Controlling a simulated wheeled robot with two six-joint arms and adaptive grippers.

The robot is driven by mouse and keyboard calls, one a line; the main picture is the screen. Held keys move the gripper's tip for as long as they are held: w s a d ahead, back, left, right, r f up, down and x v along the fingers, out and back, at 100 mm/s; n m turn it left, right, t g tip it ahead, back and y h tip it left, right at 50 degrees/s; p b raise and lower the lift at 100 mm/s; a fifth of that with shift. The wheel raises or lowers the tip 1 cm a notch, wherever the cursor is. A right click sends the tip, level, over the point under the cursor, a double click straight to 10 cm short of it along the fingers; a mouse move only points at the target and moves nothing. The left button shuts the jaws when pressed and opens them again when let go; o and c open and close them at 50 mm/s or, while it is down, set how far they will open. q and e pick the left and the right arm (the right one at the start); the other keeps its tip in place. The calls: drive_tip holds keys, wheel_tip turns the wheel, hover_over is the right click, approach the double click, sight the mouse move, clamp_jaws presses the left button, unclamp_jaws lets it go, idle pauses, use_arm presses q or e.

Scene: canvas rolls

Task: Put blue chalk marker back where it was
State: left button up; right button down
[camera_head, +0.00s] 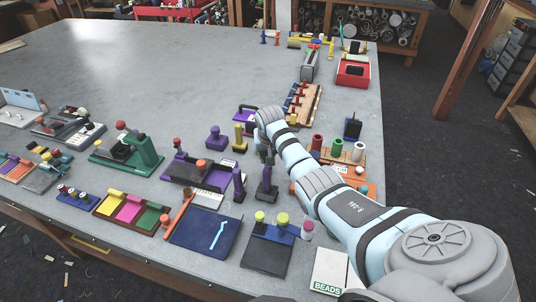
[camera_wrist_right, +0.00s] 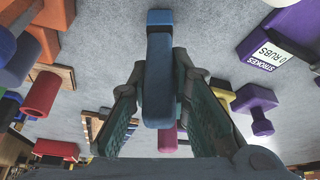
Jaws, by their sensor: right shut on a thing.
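My right gripper (camera_wrist_right: 158,100) has its two dark green fingers closed around the sides of a blue block-like marker (camera_wrist_right: 158,72). In the head view my right arm reaches in from the lower right. Its wrist bends down over the tool area, and the right gripper (camera_head: 263,149) is small and partly hidden. I cannot tell there whether the marker touches the table. My left gripper is not in view.
A purple tray (camera_head: 190,174) with a labelled edge lies left of the gripper. A purple stamp (camera_head: 216,138) and yellow stamp (camera_head: 239,138) stand close by. Red (camera_head: 316,142) and green (camera_head: 338,147) cylinders stand on the right.

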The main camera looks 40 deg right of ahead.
drive_tip(key=shift+s, duration=0.15)
drive_tip(key=c, duration=1.5)
unclamp_jaws()
drive_tip(key=shift+f, duration=0.15)
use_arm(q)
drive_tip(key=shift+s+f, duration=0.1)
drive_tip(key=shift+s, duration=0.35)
use_arm(e)
drive_tip(key=shift+w, duration=0.25)
use_arm(q)
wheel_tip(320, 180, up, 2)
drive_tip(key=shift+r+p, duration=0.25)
drive_tip(key=shift+p, duration=0.9)
use_arm(e)
drive_tip(key=v, duration=1.2)
drive_tip(key=shift+r, duration=0.3)
drive_tip(key=shift+s+d, duration=0.1)
